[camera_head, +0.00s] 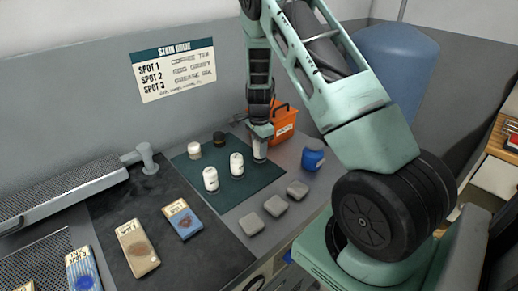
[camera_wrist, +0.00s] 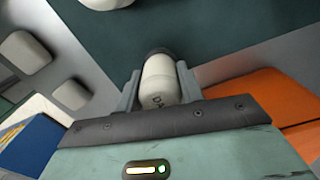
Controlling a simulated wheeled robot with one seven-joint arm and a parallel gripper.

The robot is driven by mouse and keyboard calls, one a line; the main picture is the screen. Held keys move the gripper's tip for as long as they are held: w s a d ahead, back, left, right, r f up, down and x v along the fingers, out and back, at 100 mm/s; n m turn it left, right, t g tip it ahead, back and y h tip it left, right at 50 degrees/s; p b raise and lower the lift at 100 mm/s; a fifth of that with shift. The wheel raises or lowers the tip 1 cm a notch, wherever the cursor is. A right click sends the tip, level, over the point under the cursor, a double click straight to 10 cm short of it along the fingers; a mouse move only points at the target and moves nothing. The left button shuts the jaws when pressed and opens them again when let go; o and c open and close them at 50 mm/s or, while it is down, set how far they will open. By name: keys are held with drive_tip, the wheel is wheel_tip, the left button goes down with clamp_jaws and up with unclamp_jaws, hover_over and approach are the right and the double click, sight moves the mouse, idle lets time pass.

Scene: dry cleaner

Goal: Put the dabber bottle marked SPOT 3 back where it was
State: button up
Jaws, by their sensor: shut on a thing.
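My gripper (camera_wrist: 158,84) is shut on a whitish bottle (camera_wrist: 159,80) with a dark end. Part of its lettering, "DA", shows, but no SPOT number is readable on it. In the head view my gripper (camera_head: 260,143) points down at the right edge of the dark green mat (camera_head: 250,186), with the held bottle (camera_head: 259,156) upright below it. I cannot tell whether its base touches the mat. Two white bottles stand on the mat, one in the middle (camera_head: 237,164) and one at the front (camera_head: 210,179). Their numbers are too small to read.
An orange case (camera_head: 284,123) is close behind my gripper. A blue container (camera_head: 313,158) and three grey blocks (camera_head: 276,206) lie to the right. A stain guide (camera_head: 172,70) hangs on the wall.

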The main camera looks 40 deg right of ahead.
drive_tip(key=shift+f, duration=0.65)
drive_tip(key=shift+f, duration=0.15)
drive_tip(key=o, duration=1)
